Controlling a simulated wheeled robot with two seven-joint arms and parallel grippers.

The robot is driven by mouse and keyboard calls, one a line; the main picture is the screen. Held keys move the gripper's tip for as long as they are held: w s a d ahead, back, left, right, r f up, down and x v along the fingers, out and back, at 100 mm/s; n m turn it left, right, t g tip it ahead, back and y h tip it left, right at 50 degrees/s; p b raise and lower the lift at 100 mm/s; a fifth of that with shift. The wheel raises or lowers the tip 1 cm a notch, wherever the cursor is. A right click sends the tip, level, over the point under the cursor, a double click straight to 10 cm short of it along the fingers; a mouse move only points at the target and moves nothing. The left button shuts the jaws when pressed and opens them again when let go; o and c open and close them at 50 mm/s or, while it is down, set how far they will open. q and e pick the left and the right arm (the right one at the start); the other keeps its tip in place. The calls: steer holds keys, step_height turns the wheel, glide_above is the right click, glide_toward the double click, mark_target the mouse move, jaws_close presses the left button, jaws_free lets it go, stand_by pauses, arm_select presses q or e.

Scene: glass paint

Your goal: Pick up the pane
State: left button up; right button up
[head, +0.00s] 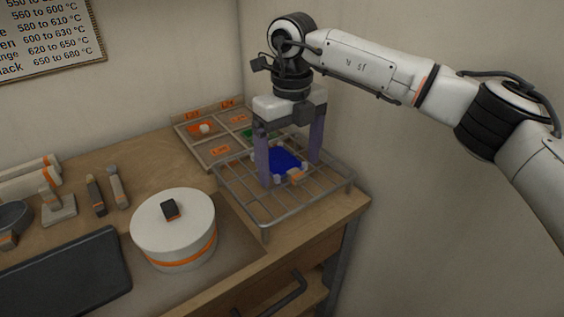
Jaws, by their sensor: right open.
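The pane (283,161) is a small blue piece lying on the wire rack (240,205) at the back right of the table, with small pale blocks around its edge and an orange-marked one at its front. My right gripper (291,176) points straight down over the rack, its two purple fingers apart, one on the left and one on the right of the pane. The fingers appear open, and I cannot tell whether they touch the pane. Part of the pane's left edge is hidden behind the left finger. My left gripper is not in view.
A compartmented tray (180,127) with orange labels stands behind the rack. A white round lidded pot (173,232) with an orange band stands left of the rack. A dark flat slab (65,278) and several tools lie further left. The wall is close behind the rack.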

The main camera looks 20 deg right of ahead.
mark_target(290, 170)
steer(key=c, duration=1)
steer(key=shift+c, duration=0.8)
step_height(290, 170, up, 13)
steer(key=p, duration=0.3)
